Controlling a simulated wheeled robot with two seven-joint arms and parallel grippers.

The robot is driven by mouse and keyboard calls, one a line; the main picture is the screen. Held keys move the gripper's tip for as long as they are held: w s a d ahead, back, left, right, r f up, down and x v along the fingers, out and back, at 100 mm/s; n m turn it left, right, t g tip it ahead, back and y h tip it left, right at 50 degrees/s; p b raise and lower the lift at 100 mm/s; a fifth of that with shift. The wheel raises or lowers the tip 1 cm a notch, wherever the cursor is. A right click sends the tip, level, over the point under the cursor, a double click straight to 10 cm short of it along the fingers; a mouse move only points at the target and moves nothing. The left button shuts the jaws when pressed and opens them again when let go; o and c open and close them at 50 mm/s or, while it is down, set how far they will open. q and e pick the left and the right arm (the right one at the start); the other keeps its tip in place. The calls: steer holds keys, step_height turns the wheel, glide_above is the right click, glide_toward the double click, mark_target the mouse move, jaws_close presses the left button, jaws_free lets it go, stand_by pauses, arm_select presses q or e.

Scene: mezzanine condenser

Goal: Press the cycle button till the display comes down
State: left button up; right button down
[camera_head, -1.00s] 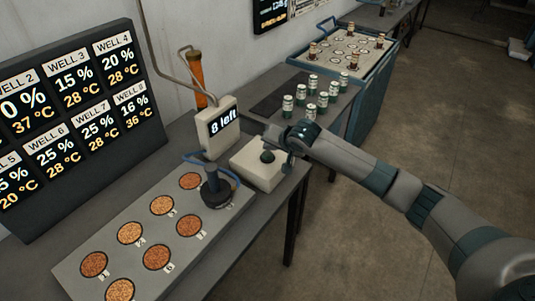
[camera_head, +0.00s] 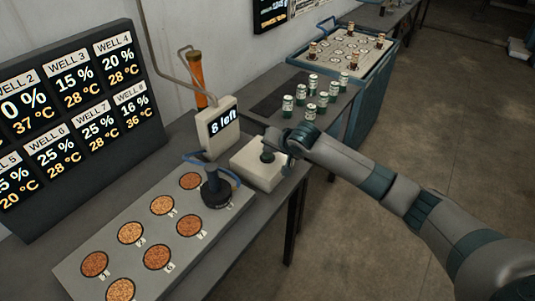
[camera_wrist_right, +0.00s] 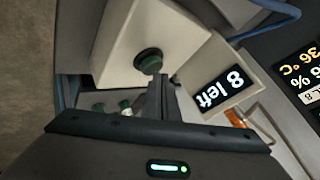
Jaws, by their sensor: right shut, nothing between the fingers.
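The cycle button (camera_head: 267,157) is a dark green round knob on a pale box at the bench's right end. It also shows in the right wrist view (camera_wrist_right: 148,62). The display (camera_head: 223,122) beside it reads "8 left"; it shows upside down in the right wrist view (camera_wrist_right: 218,88). My right gripper (camera_wrist_right: 161,82) is shut and empty, its fingertips close beside the button. I cannot tell whether they touch it. In the head view the right gripper (camera_head: 278,147) partly covers the button's box. My left gripper is not in view.
A tray of filled wells (camera_head: 155,235) with a dark stamp-like tool (camera_head: 215,190) stands left of the button box. A wells screen (camera_head: 75,120) leans at the back left. Several green-and-white canisters (camera_head: 311,111) stand behind the gripper. Open floor lies to the right.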

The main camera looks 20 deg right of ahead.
mark_target(269, 156)
steer(key=shift+f, duration=0.55)
stand_by(0.5)
steer(key=shift+r, duration=0.15)
stand_by(0.3)
steer(key=shift+r+p, duration=0.9)
steer(key=shift+p, duration=0.2)
step_height(269, 156, up, 5)
steer(key=p, duration=0.5)
stand_by(0.6)
